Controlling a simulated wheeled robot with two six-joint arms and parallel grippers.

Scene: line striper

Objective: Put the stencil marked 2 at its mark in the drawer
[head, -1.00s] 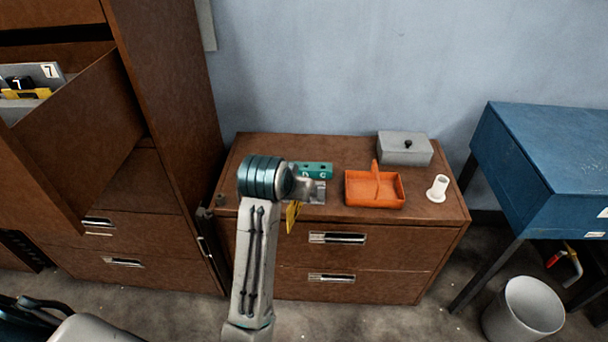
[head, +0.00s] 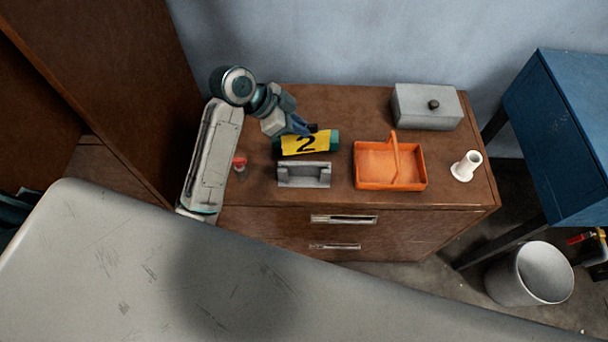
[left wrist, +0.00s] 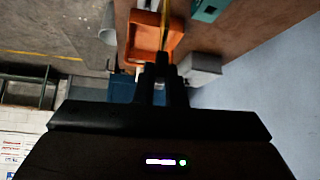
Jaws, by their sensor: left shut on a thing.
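The yellow stencil (head: 305,143) with a black 2 hangs from my left gripper (head: 308,130), which is shut on its top edge. Its face is toward the head camera, slightly tilted, in front of a teal block (head: 334,137). It looks to be above the low cabinet's top; its exact height is hard to tell. In the left wrist view the stencil (left wrist: 167,30) shows edge-on as a thin yellow strip between the fingers (left wrist: 160,65). The open drawer and its mark are not clearly in view. My right gripper is not in view.
On the low brown cabinet (head: 270,203) stand a grey holder (head: 303,176), an orange tray (head: 390,183), a grey lidded box (head: 425,108), a white spool (head: 465,167) and a small red-topped item (head: 239,162). A tall brown cabinet (head: 110,60) rises at left.

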